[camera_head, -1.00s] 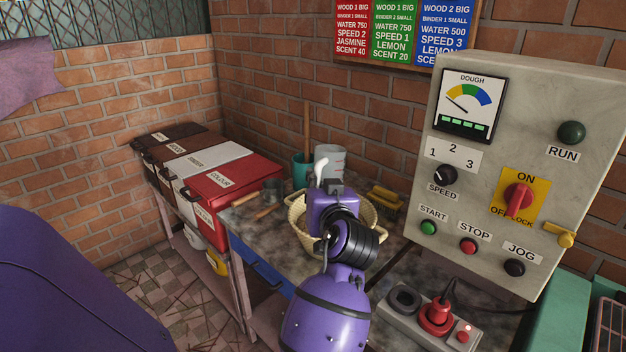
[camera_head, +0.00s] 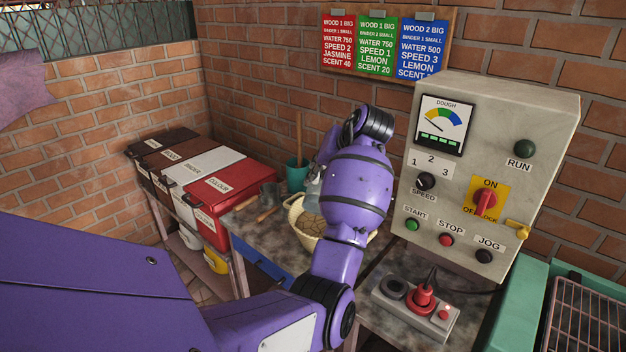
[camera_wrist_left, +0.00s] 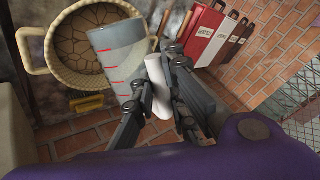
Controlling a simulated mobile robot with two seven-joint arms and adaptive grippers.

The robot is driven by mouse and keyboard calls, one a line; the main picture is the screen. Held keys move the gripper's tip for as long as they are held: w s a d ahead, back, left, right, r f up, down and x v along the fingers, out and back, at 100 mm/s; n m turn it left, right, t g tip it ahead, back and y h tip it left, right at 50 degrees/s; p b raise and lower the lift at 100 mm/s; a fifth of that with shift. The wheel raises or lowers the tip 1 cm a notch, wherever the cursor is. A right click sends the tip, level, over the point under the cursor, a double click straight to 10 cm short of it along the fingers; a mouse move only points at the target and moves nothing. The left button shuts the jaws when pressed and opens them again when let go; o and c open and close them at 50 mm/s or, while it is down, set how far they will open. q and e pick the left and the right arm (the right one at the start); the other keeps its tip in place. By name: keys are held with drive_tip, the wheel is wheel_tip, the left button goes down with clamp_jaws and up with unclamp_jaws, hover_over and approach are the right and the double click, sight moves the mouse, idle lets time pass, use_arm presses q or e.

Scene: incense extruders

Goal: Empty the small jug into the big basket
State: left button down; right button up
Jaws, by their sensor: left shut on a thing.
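The small jug (camera_wrist_left: 118,57) is clear with red level marks and a white handle (camera_wrist_left: 157,88). My left gripper (camera_wrist_left: 160,80) is shut on that handle. In the head view my arm hides the gripper and most of the jug; a pale part of the jug (camera_head: 314,180) shows beside it. The big basket (camera_head: 294,212) is woven and cream, with loop handles, on the table behind my arm. In the left wrist view the jug overlaps one side of the basket (camera_wrist_left: 52,62), whose inside shows a brown cracked pattern. The jug's contents and exact tilt are unclear. My right gripper is out of view.
A grey control panel (camera_head: 470,165) stands right of my arm. A socket box with a red plug (camera_head: 423,298) lies in front of it. A yellow brush (camera_wrist_left: 86,103) lies near the basket.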

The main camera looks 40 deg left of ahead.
sight(324, 168)
use_arm(q)
drive_tip(key=shift+w+a+f+m+g, duration=0.15)
drive_tip(key=shift+w+g, duration=0.2)
drive_tip(key=shift+w+a+f+m+g, duration=0.1)
drive_tip(key=shift+w+f+m+g, duration=0.05)
drive_tip(key=shift+w+g, duration=0.2)
drive_tip(key=shift+w+a+f+g+h+b, duration=0.2)
drive_tip(key=shift+w+f+g+h+b, duration=0.15)
drive_tip(key=shift+w+g+h, duration=0.3)
drive_tip(key=w+g+b, duration=0.1)
drive_tip(key=w+m+b, duration=0.1)
drive_tip(key=w+a+g+b, duration=0.1)
drive_tip(key=shift+f+g+h+b, duration=0.25)
drive_tip(key=shift+f+g+b, duration=0.1)
drive_tip(key=shift+b, duration=0.05)
drive_tip(key=shift+w+a+r+m+g+b, duration=0.15)
drive_tip(key=shift+w+m+g+b, duration=0.15)
drive_tip(key=shift+b, duration=0.35)
drive_tip(key=shift+w+r+b, duration=0.2)
drive_tip(key=shift+r+b, duration=0.15)
drive_tip(key=shift+b, duration=0.15)
drive_tip(key=shift+r, duration=0.1)
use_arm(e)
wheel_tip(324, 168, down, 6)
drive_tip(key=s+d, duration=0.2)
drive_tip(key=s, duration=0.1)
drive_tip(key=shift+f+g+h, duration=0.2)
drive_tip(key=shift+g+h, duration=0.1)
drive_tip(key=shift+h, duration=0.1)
